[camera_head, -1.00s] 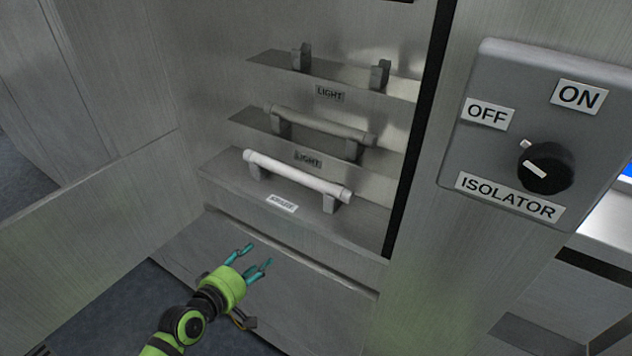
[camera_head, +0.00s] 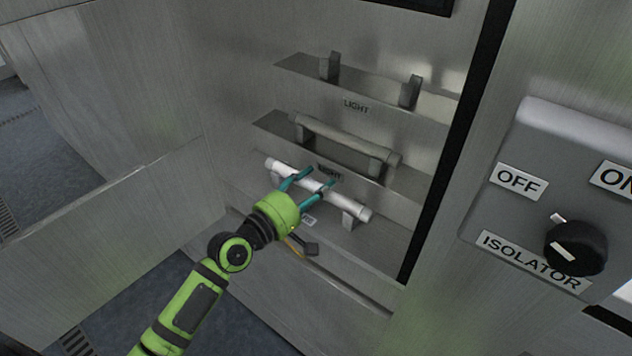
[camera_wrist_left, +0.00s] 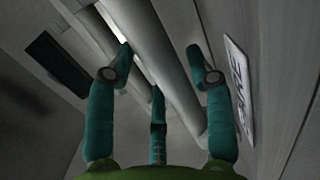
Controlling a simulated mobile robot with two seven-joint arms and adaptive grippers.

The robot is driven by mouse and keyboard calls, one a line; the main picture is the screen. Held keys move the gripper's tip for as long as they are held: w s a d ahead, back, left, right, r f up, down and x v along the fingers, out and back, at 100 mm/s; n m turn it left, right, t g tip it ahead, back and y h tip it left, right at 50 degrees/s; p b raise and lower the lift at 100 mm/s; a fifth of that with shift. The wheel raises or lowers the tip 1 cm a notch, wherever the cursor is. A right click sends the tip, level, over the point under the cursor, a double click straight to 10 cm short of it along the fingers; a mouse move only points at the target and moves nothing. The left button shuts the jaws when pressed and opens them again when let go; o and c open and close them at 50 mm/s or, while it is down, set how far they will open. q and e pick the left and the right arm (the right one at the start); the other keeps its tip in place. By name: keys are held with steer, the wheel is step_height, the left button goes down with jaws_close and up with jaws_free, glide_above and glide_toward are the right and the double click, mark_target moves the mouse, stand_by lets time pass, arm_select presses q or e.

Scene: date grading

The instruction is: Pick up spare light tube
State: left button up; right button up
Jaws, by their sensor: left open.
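The spare light tube (camera_head: 350,206) is white and rests on two grey brackets on the lowest shelf. It also shows in the left wrist view (camera_wrist_left: 165,60), running diagonally between my fingers. My left gripper (camera_head: 314,183) is open, with its teal fingers at the middle of the tube and hiding part of it. In the wrist view the fingers (camera_wrist_left: 160,75) lie to both sides of the tube; I cannot tell whether they touch it. The spare label (camera_wrist_left: 238,85) is beside the right finger. My right gripper is not in view.
A duller grey tube (camera_head: 345,137) sits on the middle shelf just above. The top shelf has two empty brackets (camera_head: 410,91). The isolator box with its black knob (camera_head: 575,248) is at the right. A dark cabinet edge (camera_head: 450,150) stands between them.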

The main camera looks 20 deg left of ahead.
arm_select(q)
steer(key=shift+w+d+f, duration=0.1)
steer(key=shift+w+d, duration=0.05)
steer(key=shift+w, duration=0.3)
steer(key=shift+s, duration=0.15)
steer(key=c, duration=1)
steer(key=shift+o, duration=0.2)
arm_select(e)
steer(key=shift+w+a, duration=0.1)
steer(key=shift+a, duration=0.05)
